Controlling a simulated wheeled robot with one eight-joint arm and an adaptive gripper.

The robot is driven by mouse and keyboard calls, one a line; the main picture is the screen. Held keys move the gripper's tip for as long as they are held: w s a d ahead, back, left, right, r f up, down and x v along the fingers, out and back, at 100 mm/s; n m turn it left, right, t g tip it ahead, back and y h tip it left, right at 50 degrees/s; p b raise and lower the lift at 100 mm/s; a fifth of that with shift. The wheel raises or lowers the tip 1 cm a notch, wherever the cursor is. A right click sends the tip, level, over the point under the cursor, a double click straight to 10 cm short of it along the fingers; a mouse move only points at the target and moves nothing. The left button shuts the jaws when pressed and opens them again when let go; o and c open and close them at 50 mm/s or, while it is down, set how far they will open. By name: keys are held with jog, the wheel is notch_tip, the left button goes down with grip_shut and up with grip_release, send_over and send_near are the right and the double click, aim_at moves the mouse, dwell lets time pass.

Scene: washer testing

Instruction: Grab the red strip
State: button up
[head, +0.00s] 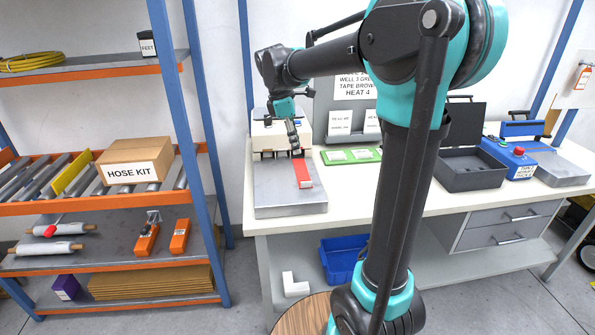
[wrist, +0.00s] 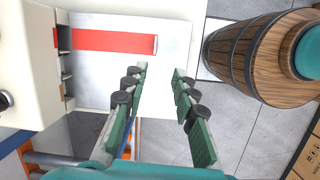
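The red strip (head: 302,173) lies on a grey metal plate (head: 290,205) in front of a cream machine (head: 268,134) on the workbench. In the wrist view the strip (wrist: 112,41) lies flat, its left end at the machine's front and its pale-edged right end free. My gripper (head: 296,148) is by the machine, in front of the strip's far part in the head view. In the wrist view my gripper (wrist: 160,70) has its two fingers apart, with nothing between them. The fingertips are just below the strip's free end in that picture and do not appear to touch it.
A green tray (head: 351,156) and a dark open box (head: 470,168) stand on the bench to the right. A shelf with a hose kit box (head: 135,165) is at left. A wooden barrel (wrist: 255,55) stands beside the bench edge.

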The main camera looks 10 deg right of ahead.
jog(key=w+a+r+n, duration=0.1)
jog(key=w+r, duration=0.1)
send_near(308, 187)
jog(key=shift+w+a+f, duration=0.15)
jog(key=shift+w+f, duration=0.15)
jog(key=shift+f, duration=0.2)
jog(key=shift+s+x, duration=0.15)
jog(key=shift+x, duration=1.2)
jog(key=shift+s+x, duration=0.1)
jog(key=shift+x, duration=1.3)
jog(key=shift+r, duration=0.1)
grip_shut()
